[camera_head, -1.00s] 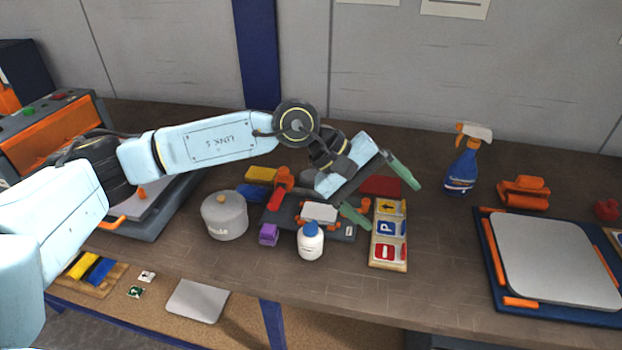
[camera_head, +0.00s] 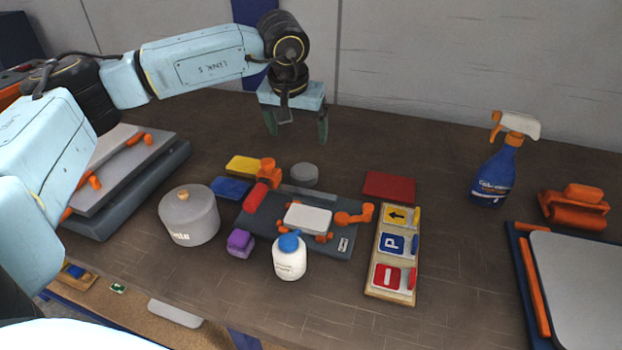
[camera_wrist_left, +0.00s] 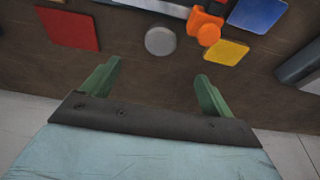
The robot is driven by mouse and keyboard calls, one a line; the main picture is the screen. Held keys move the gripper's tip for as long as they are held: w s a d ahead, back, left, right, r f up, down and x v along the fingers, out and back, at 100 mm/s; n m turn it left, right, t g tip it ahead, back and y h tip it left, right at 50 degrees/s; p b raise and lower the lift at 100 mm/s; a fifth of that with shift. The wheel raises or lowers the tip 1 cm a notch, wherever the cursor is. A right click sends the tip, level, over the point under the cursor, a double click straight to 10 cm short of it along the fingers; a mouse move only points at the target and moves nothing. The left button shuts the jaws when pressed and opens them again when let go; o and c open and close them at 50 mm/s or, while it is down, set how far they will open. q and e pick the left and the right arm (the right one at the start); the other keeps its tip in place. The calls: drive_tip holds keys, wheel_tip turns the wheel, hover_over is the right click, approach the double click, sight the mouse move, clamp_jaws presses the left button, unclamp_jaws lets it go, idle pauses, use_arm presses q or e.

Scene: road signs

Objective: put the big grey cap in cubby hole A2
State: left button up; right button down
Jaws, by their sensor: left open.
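A round grey cap (camera_head: 304,175) lies on the table behind the dark tool board in the head view. It also shows in the left wrist view (camera_wrist_left: 160,41), beyond the fingertips and roughly between them. My left gripper (camera_head: 298,140) hangs fingers down behind the cap, its two green fingers apart and empty; the fingers also show in the wrist view (camera_wrist_left: 158,82). It does not touch the cap. No cubby hole marked A2 can be made out. My right gripper is not in view.
Beside the cap are an orange clamp-like part (camera_head: 268,172), a yellow block (camera_head: 243,166) and a red block (camera_head: 390,187). In front stand a grey lidded pot (camera_head: 189,217), a white bottle (camera_head: 290,260) and a sign board (camera_head: 393,255). A blue spray bottle (camera_head: 495,176) stands right.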

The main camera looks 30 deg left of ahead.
use_arm(q)
drive_tip(key=f, duration=0.1)
hover_over(304, 170)
drive_tip(key=s, duration=0.2)
drive_tip(key=f, duration=0.6)
drive_tip(key=shift+d+f+b, duration=0.3)
drive_tip(key=shift+b, duration=0.1)
drive_tip(key=shift+w+f, duration=0.15)
drive_tip(key=shift+f, duration=0.25)
drive_tip(key=x, duration=0.5)
drive_tip(key=shift+w+a+r+b, duration=0.1)
drive_tip(key=shift+a+b, duration=0.1)
drive_tip(key=shift+b, duration=0.2)
drive_tip(key=c, duration=1.1)
drive_tip(key=shift+c, duration=0.3)
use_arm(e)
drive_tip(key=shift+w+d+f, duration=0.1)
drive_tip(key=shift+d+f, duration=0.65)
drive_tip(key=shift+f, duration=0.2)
